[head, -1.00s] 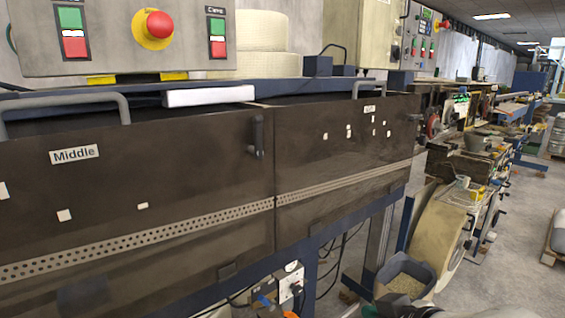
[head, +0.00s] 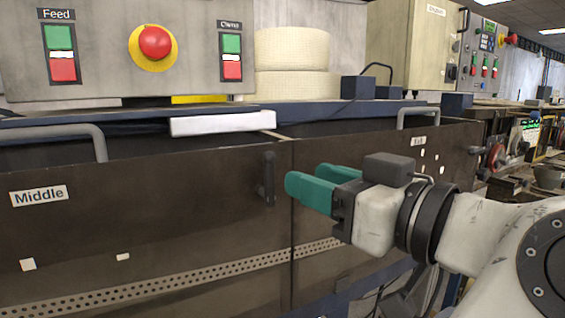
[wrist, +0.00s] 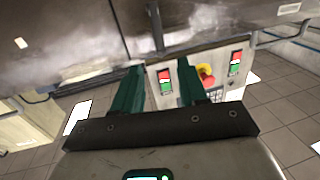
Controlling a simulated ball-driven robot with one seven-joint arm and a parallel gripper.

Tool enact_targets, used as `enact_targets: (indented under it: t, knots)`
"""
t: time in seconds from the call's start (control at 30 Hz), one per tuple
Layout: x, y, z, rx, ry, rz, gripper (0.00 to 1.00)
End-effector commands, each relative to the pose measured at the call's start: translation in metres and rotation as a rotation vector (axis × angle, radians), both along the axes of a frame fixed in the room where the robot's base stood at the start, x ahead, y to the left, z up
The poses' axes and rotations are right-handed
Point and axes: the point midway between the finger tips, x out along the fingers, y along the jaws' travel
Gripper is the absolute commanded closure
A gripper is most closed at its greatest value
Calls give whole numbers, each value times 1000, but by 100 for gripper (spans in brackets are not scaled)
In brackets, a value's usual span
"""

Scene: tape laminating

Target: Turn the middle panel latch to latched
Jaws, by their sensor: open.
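The middle panel (head: 130,225) is a dark brown cover with a "Middle" label (head: 39,195) at its left. Its latch (head: 268,180) is a dark handle, standing roughly upright near the panel's right edge, beside the seam. My gripper (head: 297,182) has green fingers and points left, just right of the latch in the head view. The fingers are apart with nothing between them, and no contact with the latch shows. The wrist view shows the two green fingers (wrist: 160,78) and a dark handle (wrist: 156,24), apparently the latch, beyond their tips.
The exit panel (head: 370,215) adjoins on the right, behind my gripper. A control box (head: 110,60) with buttons and a red emergency stop (head: 154,42) stands above. A white block (head: 222,123) lies on the blue top rail. Grey bar handles (head: 90,131) stick up from the panels.

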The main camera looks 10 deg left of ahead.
Motion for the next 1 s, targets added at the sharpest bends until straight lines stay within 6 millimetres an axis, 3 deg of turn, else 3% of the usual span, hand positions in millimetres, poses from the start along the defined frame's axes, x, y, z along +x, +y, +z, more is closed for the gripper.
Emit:
enact_targets:
  t: [0.37,0.83,1.0]
  knots:
    - [44,45,2,0,3,2,58]
    - [54,53,0,0,0,-1,58]
    - [53,53,0,0,0,-1,73]
